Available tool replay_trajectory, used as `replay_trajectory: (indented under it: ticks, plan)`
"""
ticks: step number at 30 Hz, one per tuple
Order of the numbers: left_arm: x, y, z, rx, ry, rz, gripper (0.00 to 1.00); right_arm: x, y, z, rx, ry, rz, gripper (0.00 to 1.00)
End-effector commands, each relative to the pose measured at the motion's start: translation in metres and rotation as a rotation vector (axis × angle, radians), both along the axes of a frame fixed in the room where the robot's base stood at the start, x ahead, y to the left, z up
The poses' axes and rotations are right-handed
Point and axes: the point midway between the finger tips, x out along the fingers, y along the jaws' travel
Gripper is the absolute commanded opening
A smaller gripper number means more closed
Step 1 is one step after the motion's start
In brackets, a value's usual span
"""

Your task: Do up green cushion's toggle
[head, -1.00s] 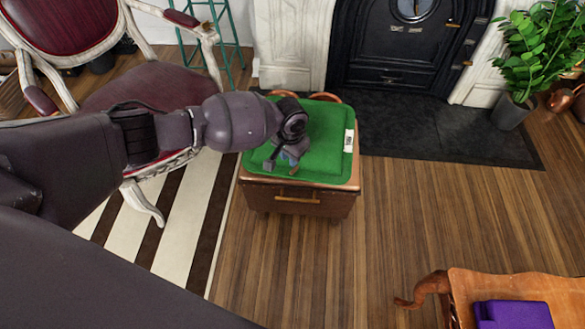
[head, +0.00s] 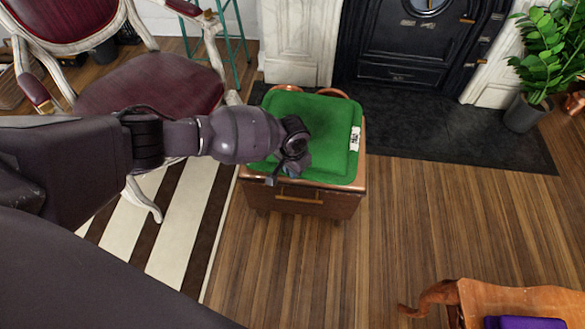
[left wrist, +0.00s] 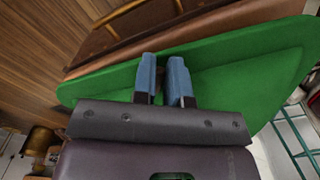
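The green cushion (head: 325,130) lies flat on a small wooden chest with a coppery top, with a white label near its right edge. My left gripper (head: 279,172) comes in from the left and is low over the cushion's front edge. In the left wrist view, its two blue fingers (left wrist: 161,75) are close together over the green cushion (left wrist: 230,75). A small brown piece, apparently the toggle (left wrist: 160,72), shows in the narrow gap between the fingertips. The gripper hides the toggle in the head view. My right gripper is not in view.
The wooden chest (head: 300,199) has a front handle. A red chair (head: 150,85) stands at the left on a striped rug (head: 185,215). A black fireplace (head: 405,50) and a potted plant (head: 525,112) are behind. A wooden chair (head: 515,300) with a purple cushion is at lower right. Floor between is clear.

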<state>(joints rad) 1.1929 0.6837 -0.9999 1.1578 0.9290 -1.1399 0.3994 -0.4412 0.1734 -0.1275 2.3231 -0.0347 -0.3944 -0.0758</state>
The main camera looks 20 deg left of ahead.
Motion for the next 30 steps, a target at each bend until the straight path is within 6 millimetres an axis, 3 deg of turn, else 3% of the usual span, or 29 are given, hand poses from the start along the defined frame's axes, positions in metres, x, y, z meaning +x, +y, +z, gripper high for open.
replay_trajectory:
  ticks: [3, 14, 30]
  plan:
    - [0.000, 0.000, 0.000, 0.000, 0.001, 0.000, 0.00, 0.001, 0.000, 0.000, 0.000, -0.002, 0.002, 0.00]
    - [0.000, -0.001, 0.002, 0.000, -0.001, 0.059, 0.00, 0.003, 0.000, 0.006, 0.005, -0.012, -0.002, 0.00]
    - [-0.001, -0.008, 0.002, -0.002, 0.002, 0.410, 0.00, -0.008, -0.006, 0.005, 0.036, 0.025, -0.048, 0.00]
